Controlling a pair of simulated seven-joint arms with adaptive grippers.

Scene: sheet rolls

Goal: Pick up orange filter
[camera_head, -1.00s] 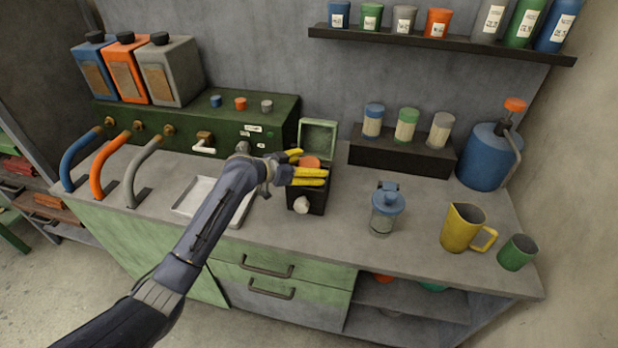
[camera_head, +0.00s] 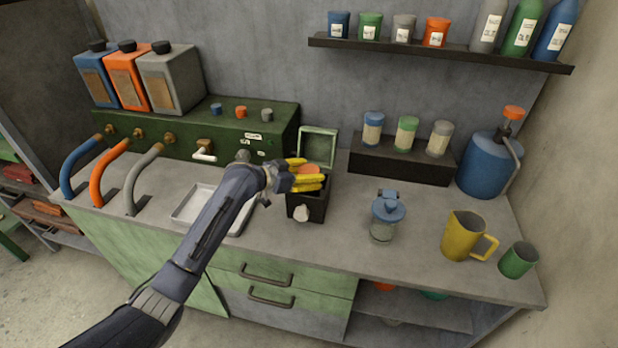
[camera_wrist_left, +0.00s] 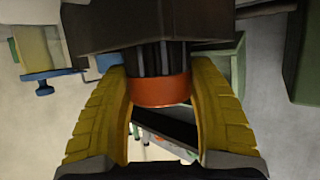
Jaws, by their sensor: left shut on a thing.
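The orange filter (camera_head: 308,170) is at the top of a small dark open box (camera_head: 308,206) on the counter. My left gripper (camera_head: 308,176), with yellow fingers, reaches in from the left and is shut on the filter. In the left wrist view the filter's orange band (camera_wrist_left: 161,91) and dark ribbed body sit between the two yellow fingers (camera_wrist_left: 160,95). The fingers hide part of the filter in the head view. I cannot tell how far it is out of the box. My right gripper is not in view.
To the right are a blue-topped jar (camera_head: 385,218), a yellow jug (camera_head: 465,236) and a green cup (camera_head: 518,257). A metal tray (camera_head: 190,208) lies to the left. A pale knob (camera_head: 302,214) is on the box front.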

